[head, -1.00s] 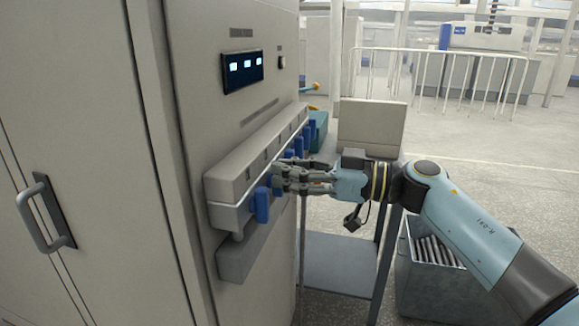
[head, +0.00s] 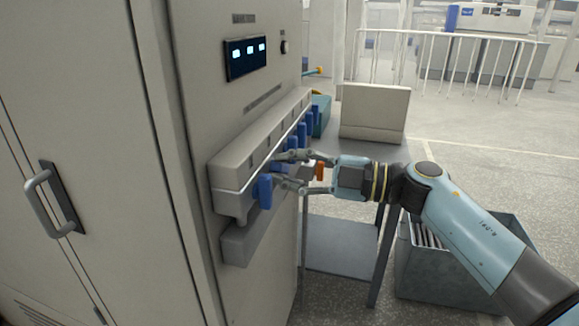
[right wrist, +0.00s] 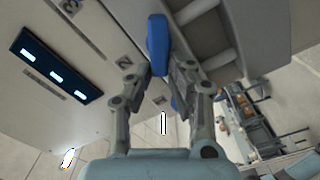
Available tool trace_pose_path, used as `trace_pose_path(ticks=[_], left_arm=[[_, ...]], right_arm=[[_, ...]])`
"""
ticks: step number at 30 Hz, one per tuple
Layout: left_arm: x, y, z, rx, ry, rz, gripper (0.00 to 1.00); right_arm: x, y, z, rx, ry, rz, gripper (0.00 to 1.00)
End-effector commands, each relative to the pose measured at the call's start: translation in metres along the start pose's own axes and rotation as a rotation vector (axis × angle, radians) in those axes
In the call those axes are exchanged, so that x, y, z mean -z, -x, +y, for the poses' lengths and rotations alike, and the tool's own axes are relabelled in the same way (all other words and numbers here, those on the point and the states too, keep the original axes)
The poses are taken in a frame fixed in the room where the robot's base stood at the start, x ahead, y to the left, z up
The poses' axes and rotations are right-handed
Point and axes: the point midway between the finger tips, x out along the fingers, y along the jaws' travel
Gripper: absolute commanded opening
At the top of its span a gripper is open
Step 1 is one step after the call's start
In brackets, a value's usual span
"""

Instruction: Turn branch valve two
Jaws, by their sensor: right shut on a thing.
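A row of blue valve handles sits under a long pale manifold (head: 235,160) on the cabinet front. The nearest blue handle (head: 265,190) hangs upright at the row's near end, and others recede behind it. My right gripper (head: 278,169) is at the near part of the row, its fingers one above the other, shut on a blue valve handle. In the right wrist view, a blue handle (right wrist: 158,45) stands between the fingertips; another blue piece shows lower down, partly hidden by a finger. In the head view the fingers hide the grip itself. My left gripper is out of view.
A display (head: 246,58) with three lit squares is above the manifold. A cabinet door handle (head: 50,200) sticks out at the left. A grey table (head: 370,152) stands behind my right arm, and a grey bin (head: 470,275) with plates stands on the floor at the right.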

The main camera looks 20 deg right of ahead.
Motion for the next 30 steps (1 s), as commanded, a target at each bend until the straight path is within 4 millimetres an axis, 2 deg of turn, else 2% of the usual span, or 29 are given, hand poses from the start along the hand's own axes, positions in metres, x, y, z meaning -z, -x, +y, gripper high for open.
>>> trace_pose_path(ticks=[15,30], left_arm=[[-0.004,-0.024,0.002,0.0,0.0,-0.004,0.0],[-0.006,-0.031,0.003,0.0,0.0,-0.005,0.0]], right_arm=[[-0.003,0.0,-0.014,0.001,0.419,0.001,0.0],[-0.004,0.0,-0.015,0.002,0.56,0.0,0.0]])
